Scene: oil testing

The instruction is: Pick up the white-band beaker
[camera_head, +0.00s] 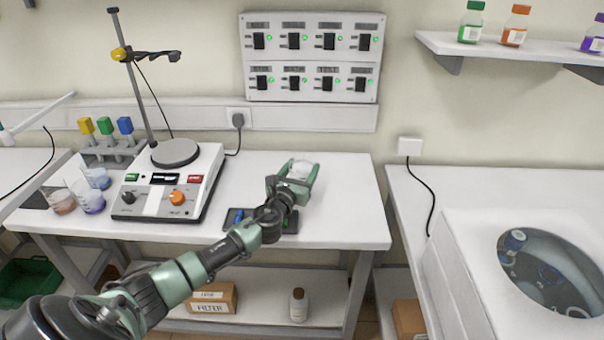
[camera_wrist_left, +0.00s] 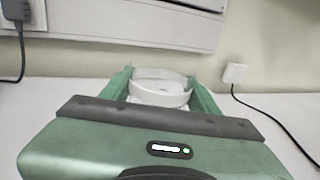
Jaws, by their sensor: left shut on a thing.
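The white-band beaker (camera_head: 301,170) is at the right part of the white table, between the fingers of my left gripper (camera_head: 293,180). It also shows in the left wrist view as a clear beaker with a white band (camera_wrist_left: 160,92). The green fingers of my left gripper (camera_wrist_left: 160,88) are on both sides of it and shut on it. The beaker looks upright. Its lower part is hidden by the gripper, so I cannot tell whether it touches the table. My right gripper is not in view.
A hot-plate stirrer (camera_head: 165,190) with a stand is left of my arm. A dark tray (camera_head: 286,222) lies under my wrist. A white machine (camera_head: 470,290) with a round window is at the right.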

